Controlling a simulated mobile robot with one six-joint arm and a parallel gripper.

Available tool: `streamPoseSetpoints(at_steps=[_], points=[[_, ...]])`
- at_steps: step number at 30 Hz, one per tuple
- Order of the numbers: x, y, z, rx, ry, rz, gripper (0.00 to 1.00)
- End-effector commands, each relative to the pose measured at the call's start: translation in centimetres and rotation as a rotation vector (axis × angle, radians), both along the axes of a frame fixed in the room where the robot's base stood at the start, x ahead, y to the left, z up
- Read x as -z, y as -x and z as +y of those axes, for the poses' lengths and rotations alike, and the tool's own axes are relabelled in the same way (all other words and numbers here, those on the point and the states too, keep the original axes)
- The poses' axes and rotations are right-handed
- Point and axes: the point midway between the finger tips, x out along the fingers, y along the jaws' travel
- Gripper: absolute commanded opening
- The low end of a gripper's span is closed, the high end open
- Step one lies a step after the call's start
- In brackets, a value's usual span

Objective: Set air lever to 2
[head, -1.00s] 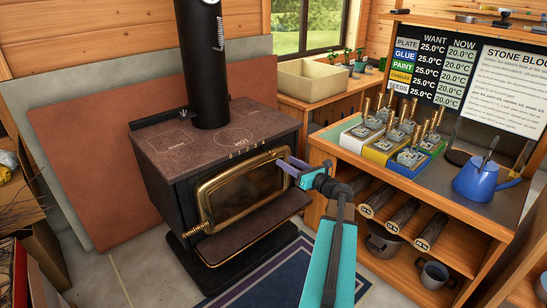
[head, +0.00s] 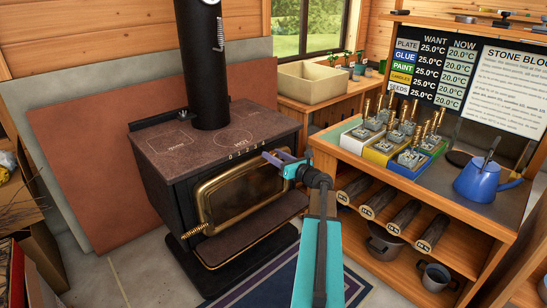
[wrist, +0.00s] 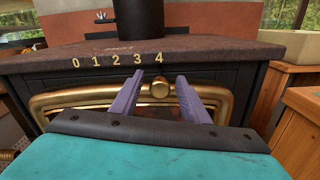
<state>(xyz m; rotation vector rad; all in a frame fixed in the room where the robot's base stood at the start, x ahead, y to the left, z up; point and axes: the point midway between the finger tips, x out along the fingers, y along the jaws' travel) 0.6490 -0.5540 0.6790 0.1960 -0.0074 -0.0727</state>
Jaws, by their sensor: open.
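The black wood stove (head: 165,200) stands left of centre in the head view. In the wrist view, the gold digits 0 to 4 (wrist: 117,60) run along the stove's upper front edge. A round brass knob (wrist: 160,87), apparently the air lever, sits under the 4. My gripper (head: 270,157) is at the stove's upper front right corner. In the wrist view my gripper (wrist: 159,76) has its purple fingers apart, one on each side of the knob in the picture. I cannot tell whether the knob is between them in depth. My gripper hides the knob in the head view.
The brass-framed stove door (head: 240,195) lies just below the digits, with a coiled handle (head: 193,230) at its left. A black flue (head: 206,65) rises from the stove top. A wooden shelf unit (head: 400,180) with a blue kettle (head: 487,178) stands to the right.

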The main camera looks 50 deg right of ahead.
Motion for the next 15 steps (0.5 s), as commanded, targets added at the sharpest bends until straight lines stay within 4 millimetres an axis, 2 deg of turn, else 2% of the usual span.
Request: streamPoseSetpoints(at_steps=[1,8,15], points=[[0.00,0.01,0.00,0.000,0.000,0.000,0.40],[0.01,0.02,0.00,0.000,0.000,0.000,0.01],[-0.01,0.02,0.15,0.000,0.000,0.000,0.00]])
